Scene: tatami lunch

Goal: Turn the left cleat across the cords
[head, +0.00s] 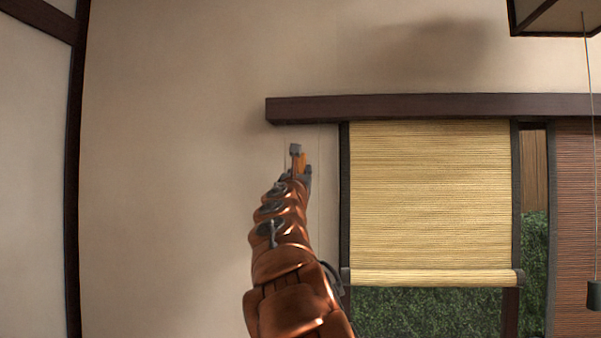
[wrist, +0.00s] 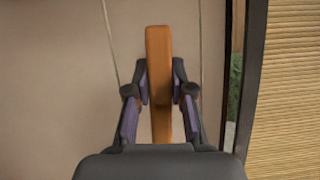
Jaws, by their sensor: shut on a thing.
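The left cleat (wrist: 158,45) is a long orange-brown wooden bar against the wall. In the wrist view it stands upright, lengthwise with the cords. One cord (wrist: 108,45) hangs to its left and another (wrist: 203,45) to its right, both apart from its upper end. My gripper (wrist: 160,82) is shut on the cleat, one finger on each side; its lower part runs down behind my gripper's body. In the head view my gripper (head: 301,172) is at the wall left of the blind, and only a small orange bit of the cleat (head: 303,160) shows.
A pale yellow blind (head: 430,200) hangs right of the cleat in a dark frame under a dark wooden rail (head: 430,106). A darker brown blind (head: 574,220) hangs farther right. The wall (head: 170,200) to the left is bare.

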